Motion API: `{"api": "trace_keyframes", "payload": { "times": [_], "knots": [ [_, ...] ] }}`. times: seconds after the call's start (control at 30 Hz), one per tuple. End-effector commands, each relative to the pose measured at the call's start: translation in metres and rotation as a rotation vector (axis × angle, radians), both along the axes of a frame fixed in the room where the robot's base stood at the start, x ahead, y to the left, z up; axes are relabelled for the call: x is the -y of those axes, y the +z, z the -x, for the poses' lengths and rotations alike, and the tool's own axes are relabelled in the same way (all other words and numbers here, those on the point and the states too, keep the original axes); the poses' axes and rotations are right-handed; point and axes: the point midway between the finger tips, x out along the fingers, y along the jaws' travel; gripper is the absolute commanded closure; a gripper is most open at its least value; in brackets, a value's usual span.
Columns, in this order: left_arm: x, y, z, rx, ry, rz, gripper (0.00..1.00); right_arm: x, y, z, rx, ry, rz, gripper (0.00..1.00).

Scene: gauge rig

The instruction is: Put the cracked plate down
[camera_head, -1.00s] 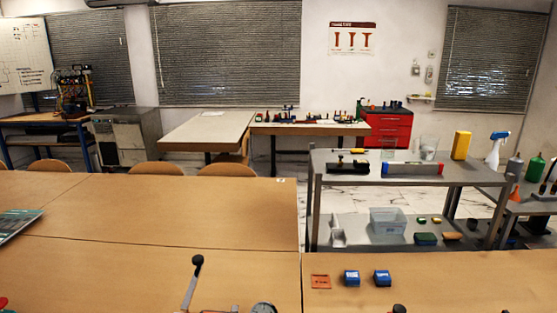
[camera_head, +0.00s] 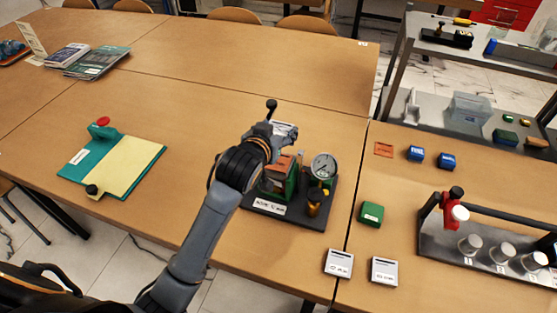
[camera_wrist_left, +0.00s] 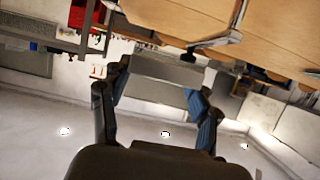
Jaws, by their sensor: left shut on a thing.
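My left gripper (camera_head: 272,135) is raised at the middle of the table, just behind and above the gauge rig (camera_head: 262,207). It is shut on a small pale grey plate (camera_head: 286,129), which I take to be the cracked plate; no crack can be made out. In the left wrist view the plate (camera_wrist_left: 168,70) shows as a grey slab between the two fingertips. My right gripper is not in view.
Two pale labelled plates (camera_head: 339,262) (camera_head: 384,271) lie at the front edge beside a green box (camera_head: 371,213).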

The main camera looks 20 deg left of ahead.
Motion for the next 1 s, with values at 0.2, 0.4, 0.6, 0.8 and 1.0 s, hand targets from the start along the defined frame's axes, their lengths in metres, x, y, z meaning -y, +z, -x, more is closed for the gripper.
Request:
{"api": "trace_keyframes", "payload": {
  "times": [0.2, 0.4, 0.6, 0.8, 1.0],
  "knots": [
    [0.0, 0.0, 0.0, 0.001, 0.0, 0.0, 0.76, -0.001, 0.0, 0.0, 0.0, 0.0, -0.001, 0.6],
    [0.0, -0.031, 0.001, -0.004, 0.0, -0.001, 0.76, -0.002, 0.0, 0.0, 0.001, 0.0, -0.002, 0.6],
    [0.0, -0.052, 0.001, -0.001, 0.0, -0.001, 0.76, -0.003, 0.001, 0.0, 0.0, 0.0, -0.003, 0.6],
    [0.0, -0.08, 0.001, -0.004, 0.0, 0.0, 0.76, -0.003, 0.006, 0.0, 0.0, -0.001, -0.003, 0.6],
    [0.0, -0.096, 0.001, 0.001, 0.0, 0.0, 0.76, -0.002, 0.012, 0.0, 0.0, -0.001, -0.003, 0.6]
  ]
}}
